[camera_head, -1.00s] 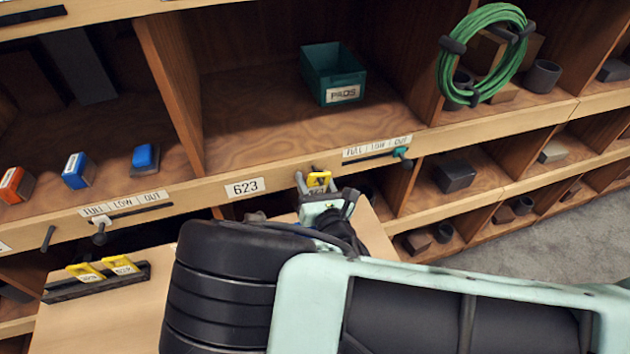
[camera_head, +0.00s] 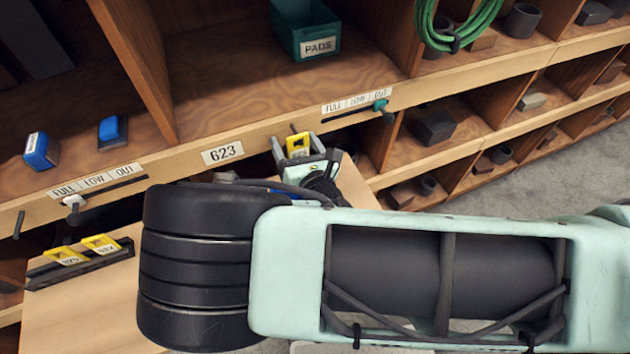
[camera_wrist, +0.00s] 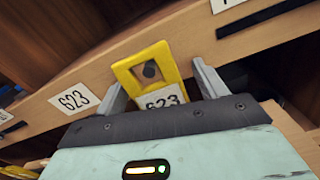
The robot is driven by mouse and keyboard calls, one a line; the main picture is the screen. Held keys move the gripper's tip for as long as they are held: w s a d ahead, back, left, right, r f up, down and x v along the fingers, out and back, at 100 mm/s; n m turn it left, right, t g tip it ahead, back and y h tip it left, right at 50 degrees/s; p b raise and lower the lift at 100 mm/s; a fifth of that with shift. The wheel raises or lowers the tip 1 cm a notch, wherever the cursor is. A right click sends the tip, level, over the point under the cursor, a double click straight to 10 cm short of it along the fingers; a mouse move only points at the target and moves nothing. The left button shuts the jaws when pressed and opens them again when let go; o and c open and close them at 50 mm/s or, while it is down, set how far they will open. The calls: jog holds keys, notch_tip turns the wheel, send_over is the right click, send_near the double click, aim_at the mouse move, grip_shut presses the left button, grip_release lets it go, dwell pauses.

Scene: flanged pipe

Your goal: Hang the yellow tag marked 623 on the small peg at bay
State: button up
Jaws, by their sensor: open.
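The yellow tag marked 623 (camera_wrist: 161,62) is at the shelf's front edge, with the dark end of the small peg (camera_wrist: 151,70) showing inside its opening in the wrist view. The tag also shows in the head view (camera_head: 298,141). The bay label 623 (camera_head: 222,152) is on the edge strip left of it. My gripper (camera_wrist: 164,85) is open, its two fingers apart on either side of the tag, with visible gaps between them and the tag. The tag's lower part is partly hidden by my gripper body.
A rack with other yellow tags (camera_head: 86,252) sits on a wooden board (camera_head: 75,320) at lower left. A teal PADS bin (camera_head: 305,32) stands in the bay above. Sliders (camera_head: 76,203) and a dark peg (camera_head: 19,225) jut from the shelf edge.

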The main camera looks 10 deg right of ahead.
jog(key=b+v, duration=0.4)
jog(key=v, duration=1.3)
jog(key=shift+a+r+b, duration=0.2)
jog(key=shift+r+b, duration=0.15)
jog(key=shift+r, duration=0.1)
jog(key=shift+s+r, duration=0.1)
